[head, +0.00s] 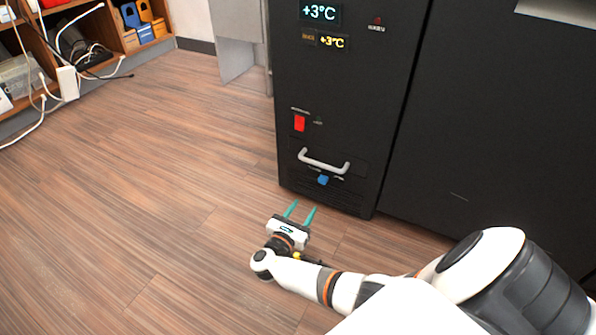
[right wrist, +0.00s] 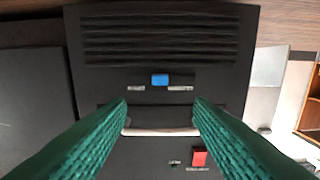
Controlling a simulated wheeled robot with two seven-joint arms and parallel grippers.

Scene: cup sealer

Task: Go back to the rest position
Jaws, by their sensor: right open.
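My right gripper (head: 299,213) is open and empty, its two teal fingers apart. In the head view it is in front of the lower part of a black machine (head: 330,85). In the right wrist view the gripper (right wrist: 160,105) faces the machine's front, and a silver handle (right wrist: 160,132) shows between the fingers. The handle (head: 324,161) is on the lower front, with a blue part (head: 323,180) just under it. The fingers look apart from the handle. My left gripper is not in view.
A red switch (head: 299,123) is above the handle. A large black cabinet (head: 480,110) stands right of the machine. Wooden shelves (head: 110,45) with boxes and white cables are at the far left. The wooden floor (head: 120,190) in the left and middle is clear.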

